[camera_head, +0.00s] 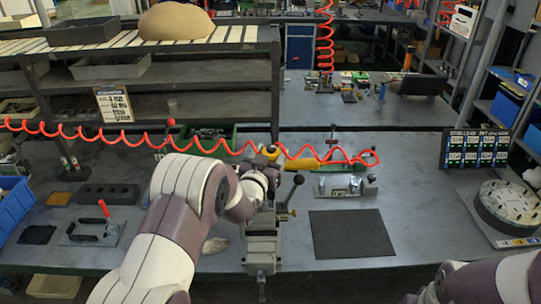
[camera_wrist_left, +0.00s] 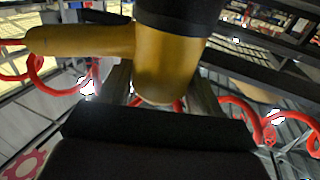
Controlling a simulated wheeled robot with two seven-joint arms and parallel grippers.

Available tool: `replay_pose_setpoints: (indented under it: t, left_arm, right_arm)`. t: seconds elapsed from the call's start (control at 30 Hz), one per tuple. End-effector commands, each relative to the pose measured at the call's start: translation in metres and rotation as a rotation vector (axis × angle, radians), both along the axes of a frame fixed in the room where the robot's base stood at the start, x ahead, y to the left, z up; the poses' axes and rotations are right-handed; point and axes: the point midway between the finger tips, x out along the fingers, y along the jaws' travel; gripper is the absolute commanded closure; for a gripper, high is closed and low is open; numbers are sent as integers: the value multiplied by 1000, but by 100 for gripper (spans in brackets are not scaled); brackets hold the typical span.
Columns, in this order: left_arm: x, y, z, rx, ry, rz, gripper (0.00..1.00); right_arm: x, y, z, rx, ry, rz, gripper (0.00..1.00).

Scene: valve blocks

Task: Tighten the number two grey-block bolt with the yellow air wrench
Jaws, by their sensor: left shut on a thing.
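The yellow air wrench (camera_head: 301,164) is in the head view above the bench, behind the vise. In the left wrist view the yellow wrench (camera_wrist_left: 165,62) fills the space between the fingers, with its handle reaching left. My left gripper (camera_head: 267,160) is shut on it; the fingers are largely hidden behind my own wrist in the head view. A grey metal block (camera_head: 345,188) with a numbered label and small upright parts stands right of the vise. Its bolts are too small to tell apart. My right gripper is out of view; only my right arm shows at lower right.
A grey vise (camera_head: 262,240) with a black-knobbed lever stands at the bench's front middle. A red coiled hose (camera_head: 105,134) crosses behind it. A dark mat (camera_head: 350,234) lies bare at right. A round fixture (camera_head: 508,208) stands far right, a red-handled clamp (camera_head: 92,228) left.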

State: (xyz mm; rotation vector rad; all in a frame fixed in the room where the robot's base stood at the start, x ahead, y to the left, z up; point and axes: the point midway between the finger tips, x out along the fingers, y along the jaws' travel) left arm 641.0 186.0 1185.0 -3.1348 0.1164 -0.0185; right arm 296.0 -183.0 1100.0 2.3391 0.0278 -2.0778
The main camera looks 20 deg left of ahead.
Motion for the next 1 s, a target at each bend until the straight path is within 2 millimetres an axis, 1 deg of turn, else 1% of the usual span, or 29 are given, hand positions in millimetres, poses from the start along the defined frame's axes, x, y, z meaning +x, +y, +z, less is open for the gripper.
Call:
replay_pose_setpoints:
  t: [0.6, 1.0]
  left_arm:
    - [0, 0, -2, 0, -2, 0, 85]
    - [0, 0, -3, 0, 0, 0, 85]
  right_arm:
    - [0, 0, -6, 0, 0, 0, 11]
    - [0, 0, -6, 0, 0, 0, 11]
